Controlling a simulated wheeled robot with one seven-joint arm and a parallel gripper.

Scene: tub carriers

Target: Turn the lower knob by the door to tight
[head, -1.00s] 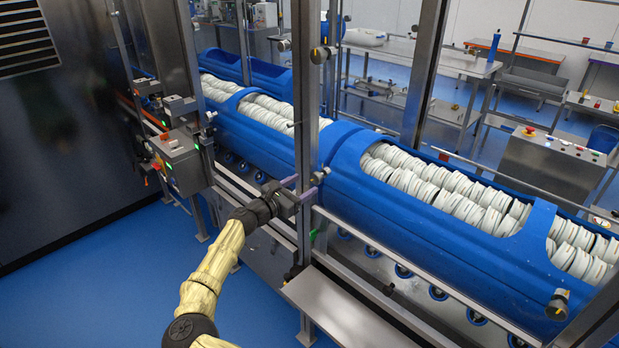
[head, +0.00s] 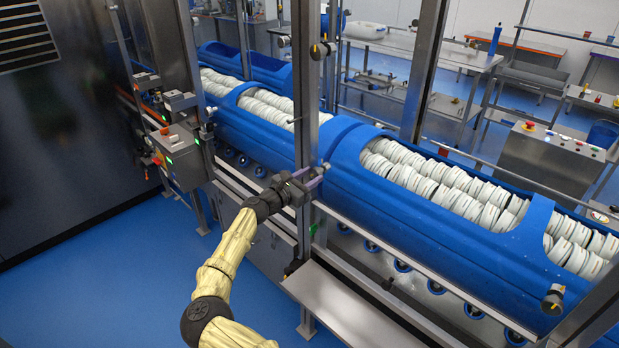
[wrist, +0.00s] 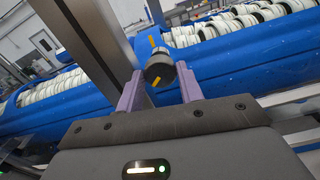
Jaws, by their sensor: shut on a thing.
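The lower knob (wrist: 159,71) is a dark round knob with a grey face and a yellow mark, by the steel post (head: 306,120). In the wrist view it sits between the two purple fingers of my gripper (wrist: 160,73), which is shut on it. Another yellow mark shows just above it; the exact angle between the marks is hard to read. In the head view my gripper (head: 318,176) reaches the post from the front left, and its fingers partly cover the lower knob (head: 326,167). The upper knob (head: 317,52) is higher on the same post, clear of my gripper.
Blue tub carriers (head: 350,160) filled with white tubs run behind the post. A grey control box (head: 176,150) stands to the left. A steel shelf (head: 345,310) juts out below right of my arm. Blue floor (head: 130,270) is open at the left.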

